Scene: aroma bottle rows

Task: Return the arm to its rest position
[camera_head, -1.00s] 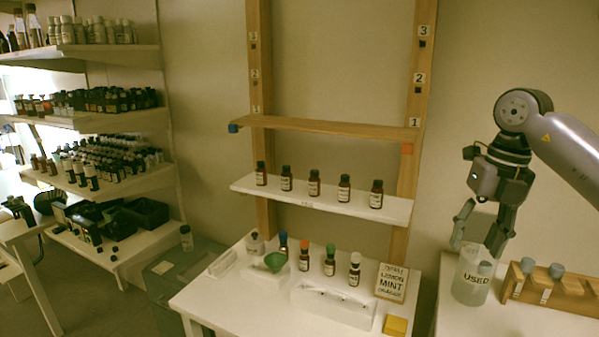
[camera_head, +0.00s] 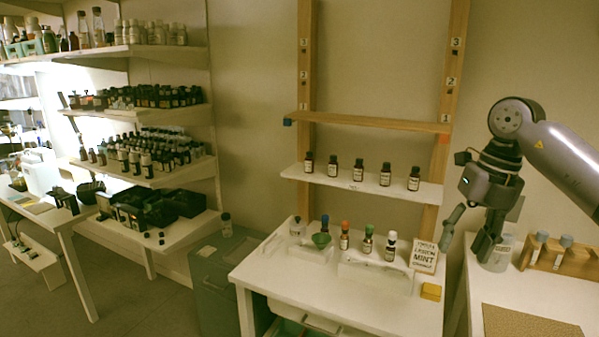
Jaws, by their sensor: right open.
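My right arm comes in from the right edge, and its gripper (camera_head: 464,240) points down with the fingers spread and nothing between them. The gripper is in front of the clear "USED" jar (camera_head: 497,256) on the right-hand table and hides part of it. I cannot tell whether a finger touches the jar. My left gripper is not in view.
A wooden rack (camera_head: 503,261) with grey-capped vials stands right of the jar. The white table (camera_head: 290,268) holds capped bottles, a green funnel (camera_head: 321,239), a lettered sign (camera_head: 424,256) and a yellow block (camera_head: 431,291). A white shelf (camera_head: 345,182) behind carries several brown bottles.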

